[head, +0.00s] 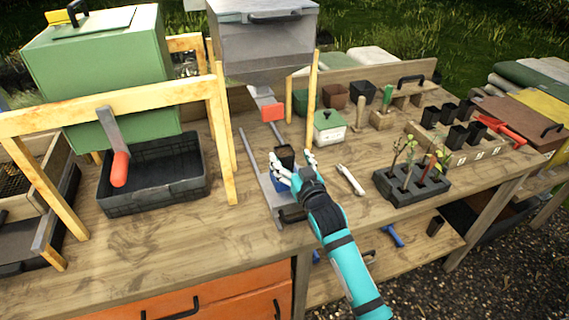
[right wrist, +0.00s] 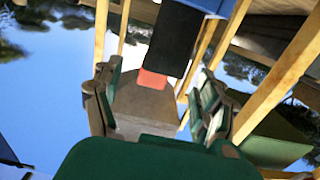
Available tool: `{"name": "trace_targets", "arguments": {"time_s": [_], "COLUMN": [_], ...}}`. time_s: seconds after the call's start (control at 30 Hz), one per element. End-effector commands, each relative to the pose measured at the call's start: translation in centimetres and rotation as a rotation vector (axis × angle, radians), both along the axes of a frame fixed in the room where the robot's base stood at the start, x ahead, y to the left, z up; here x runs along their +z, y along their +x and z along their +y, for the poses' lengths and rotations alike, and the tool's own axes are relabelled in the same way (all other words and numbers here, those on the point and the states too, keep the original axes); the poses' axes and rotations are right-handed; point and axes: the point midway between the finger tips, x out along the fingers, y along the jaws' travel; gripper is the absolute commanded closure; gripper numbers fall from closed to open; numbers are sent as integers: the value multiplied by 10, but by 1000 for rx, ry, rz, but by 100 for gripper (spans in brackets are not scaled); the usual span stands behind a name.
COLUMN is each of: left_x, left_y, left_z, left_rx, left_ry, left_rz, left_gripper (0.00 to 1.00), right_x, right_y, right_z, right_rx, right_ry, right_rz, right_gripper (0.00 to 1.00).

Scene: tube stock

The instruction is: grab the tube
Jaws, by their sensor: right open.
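A black tube (head: 285,155) stands upright in a blue holder (head: 281,182) on a grey metal track, below the grey hopper. My right gripper (head: 291,156) is open, with its fingers spread on either side of the tube. In the right wrist view the black tube (right wrist: 172,40) shows at the top, beyond and between the open fingers (right wrist: 155,78), and a piece of blue shows above it. I cannot tell whether either finger touches it. My left gripper is not in view.
The grey hopper (head: 262,45) with a red-tipped lever (head: 272,112) stands just behind. A white-handled tool (head: 351,180) and a black seedling tray (head: 410,188) lie to the right. A green hopper (head: 100,60) over a black crate (head: 150,183) stands left. The bench front is clear.

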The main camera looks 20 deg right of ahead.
Motion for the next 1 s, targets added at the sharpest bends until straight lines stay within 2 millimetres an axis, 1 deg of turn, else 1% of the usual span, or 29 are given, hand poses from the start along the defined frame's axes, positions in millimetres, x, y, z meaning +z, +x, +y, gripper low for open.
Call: {"name": "trace_targets", "arguments": {"time_s": [0.13,0.3,0.4,0.6,0.67,1.0], "left_x": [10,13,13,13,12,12], "left_y": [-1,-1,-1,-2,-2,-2], "left_z": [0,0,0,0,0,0], "left_rx": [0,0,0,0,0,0], "left_ry": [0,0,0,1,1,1], "left_rz": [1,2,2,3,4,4], "left_gripper": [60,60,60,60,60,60], "right_x": [-1,-5,-6,-6,-6,-6], "right_y": [21,41,46,46,46,46], "right_z": [4,5,5,5,5,5], "right_rx": [0,-1,0,-1,-1,-1], "right_ry": [1,0,0,0,0,-1], "right_rz": [1,0,-1,0,0,0], "right_gripper": [25,25,25,25,32,76]}}
